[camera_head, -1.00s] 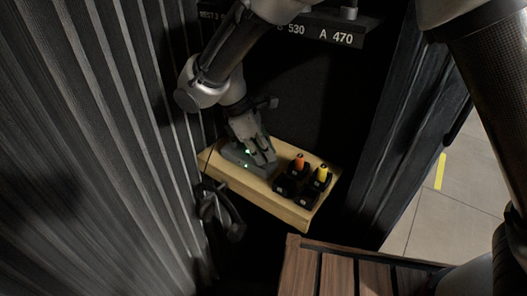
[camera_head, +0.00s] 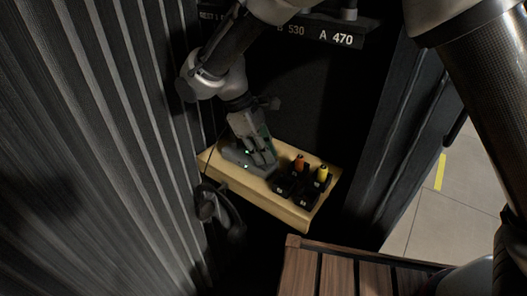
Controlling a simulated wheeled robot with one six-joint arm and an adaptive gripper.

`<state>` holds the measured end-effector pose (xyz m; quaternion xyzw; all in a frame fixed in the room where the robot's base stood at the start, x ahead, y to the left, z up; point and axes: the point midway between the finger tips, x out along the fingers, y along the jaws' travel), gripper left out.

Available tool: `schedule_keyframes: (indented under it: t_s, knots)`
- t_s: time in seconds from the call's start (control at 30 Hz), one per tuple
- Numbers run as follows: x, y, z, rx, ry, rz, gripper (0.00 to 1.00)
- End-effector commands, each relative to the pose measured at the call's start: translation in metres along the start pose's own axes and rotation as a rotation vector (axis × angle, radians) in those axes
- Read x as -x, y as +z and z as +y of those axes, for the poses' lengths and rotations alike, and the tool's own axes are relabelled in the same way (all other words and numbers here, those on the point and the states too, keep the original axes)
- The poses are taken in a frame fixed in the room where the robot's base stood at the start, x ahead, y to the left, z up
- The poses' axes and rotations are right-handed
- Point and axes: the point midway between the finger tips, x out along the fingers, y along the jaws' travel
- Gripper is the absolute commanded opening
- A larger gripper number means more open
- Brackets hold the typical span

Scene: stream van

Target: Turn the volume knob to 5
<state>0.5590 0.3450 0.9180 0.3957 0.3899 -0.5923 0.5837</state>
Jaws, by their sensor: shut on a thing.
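A small grey box (camera_head: 236,158) with green lights on its face stands at the left end of a wooden shelf. My gripper (camera_head: 262,163) reaches down onto this box from above. Its fingers cover the part of the box where they are closed, so the volume knob and its setting are hidden from this view. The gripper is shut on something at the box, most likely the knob.
On the wooden shelf (camera_head: 277,207), right of the box, a black holder (camera_head: 284,186) carries an orange-topped item (camera_head: 299,162) and a yellow-topped item (camera_head: 322,174). A dark headset-like object (camera_head: 207,207) hangs at the shelf's left front. A slatted wooden surface (camera_head: 337,275) lies in front.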

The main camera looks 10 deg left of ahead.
Motion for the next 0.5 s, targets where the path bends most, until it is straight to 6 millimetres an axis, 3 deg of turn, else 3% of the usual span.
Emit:
schedule_keyframes:
  t_s: [0.03,0.07,0.17,0.5]
  knots:
    - [0.0001,0.0000,0.0000,0.000,0.000,0.000,0.00]
    - [0.0001,0.0000,0.0000,0.000,0.000,0.000,0.16]
    - [0.0001,0.0000,0.0000,0.001,0.000,0.000,0.34]
    - [0.0013,-0.0001,0.0000,0.001,0.001,0.000,0.36]
